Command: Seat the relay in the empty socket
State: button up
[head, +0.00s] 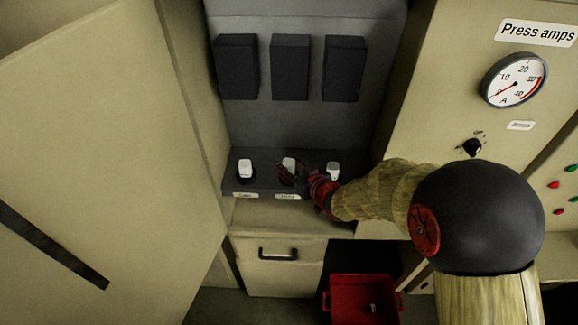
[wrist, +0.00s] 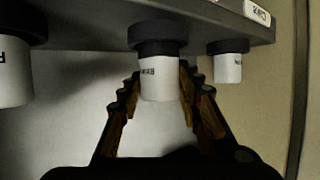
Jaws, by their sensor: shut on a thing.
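A white relay (wrist: 160,84) stands between the fingers of my gripper (wrist: 158,98) in the wrist view. It lines up with a round black socket (wrist: 158,38) on the dark shelf and appears to meet it; I cannot tell how deep it sits. In the head view my gripper (head: 287,174) is at the middle of the shelf, shut on this relay (head: 289,163), and hides its lower part. Two other white relays stand in sockets, one on the left (head: 245,168) and one on the right (head: 333,170).
The dark shelf (head: 233,184) carries small labels on its front edge. Three dark boxes (head: 290,68) hang on the back panel above. A cabinet door (head: 90,150) stands open at left. A red crate (head: 345,285) with a small pale item is below, beside a drawer (head: 278,270).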

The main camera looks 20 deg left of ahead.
jog(key=shift+f+b, duration=0.5)
jog(key=shift+f, duration=0.1)
jog(key=o, duration=0.9)
jog(key=shift+p+v, duration=2.1)
jog(key=shift+v, duration=3.45)
